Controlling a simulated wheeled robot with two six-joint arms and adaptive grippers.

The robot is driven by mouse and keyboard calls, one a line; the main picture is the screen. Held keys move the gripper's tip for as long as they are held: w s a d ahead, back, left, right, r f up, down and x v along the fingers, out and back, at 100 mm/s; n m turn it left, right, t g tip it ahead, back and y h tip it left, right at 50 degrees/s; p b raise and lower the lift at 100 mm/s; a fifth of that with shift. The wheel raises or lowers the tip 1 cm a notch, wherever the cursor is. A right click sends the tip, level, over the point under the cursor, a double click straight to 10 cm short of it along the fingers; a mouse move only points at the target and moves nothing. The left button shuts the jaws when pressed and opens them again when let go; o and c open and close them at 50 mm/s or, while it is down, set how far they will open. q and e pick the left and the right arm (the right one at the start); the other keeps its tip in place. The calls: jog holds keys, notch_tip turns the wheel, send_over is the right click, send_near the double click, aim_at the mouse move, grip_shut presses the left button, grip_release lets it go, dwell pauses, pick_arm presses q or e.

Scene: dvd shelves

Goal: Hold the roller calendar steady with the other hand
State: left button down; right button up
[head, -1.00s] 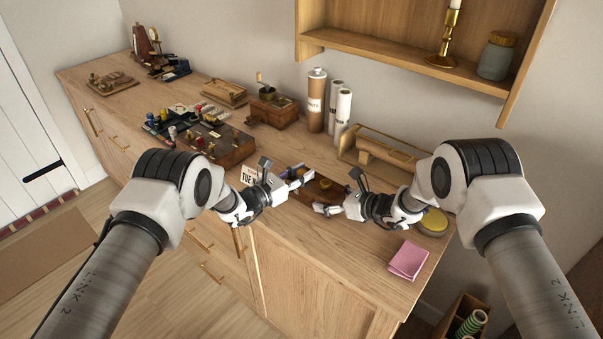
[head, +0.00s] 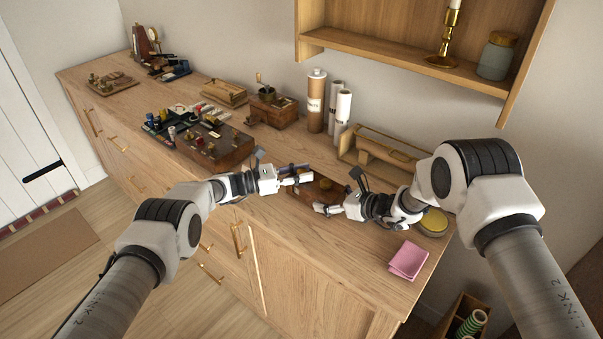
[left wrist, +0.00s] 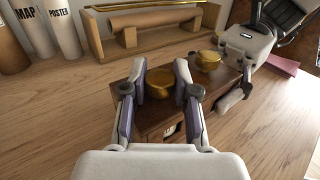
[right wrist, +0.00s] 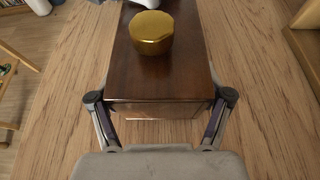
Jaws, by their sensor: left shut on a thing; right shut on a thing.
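The roller calendar is a dark wooden box (head: 318,190) with brass knobs on top, near the front edge of the cabinet. In the left wrist view, my left gripper (left wrist: 164,82) has its fingers on either side of the nearer brass knob (left wrist: 187,92); a second knob (left wrist: 207,58) stands beyond it. A small white card (left wrist: 170,130) shows on the box's side. In the right wrist view, my right gripper (right wrist: 160,103) is shut across the near end of the box body (right wrist: 160,76). In the head view the grippers partly hide the box.
A pink note pad (head: 408,260) and a round yellow-topped tin (head: 433,221) lie to the right. A wooden paper-roll holder (head: 380,157) and upright tubes (head: 316,100) stand behind.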

pick_arm(q)
jog(key=shift+s+m+g, duration=0.25)
jog(key=shift+m+g, duration=0.15)
jog(key=shift+g, duration=0.2)
jog(key=c, duration=0.9)
grip_release()
jog(key=shift+r, duration=0.1)
jog(key=shift+o, duration=0.2)
jog(key=shift+a, duration=0.55)
jog(key=v, duration=1.1)
jog(key=shift+s, duration=0.15)
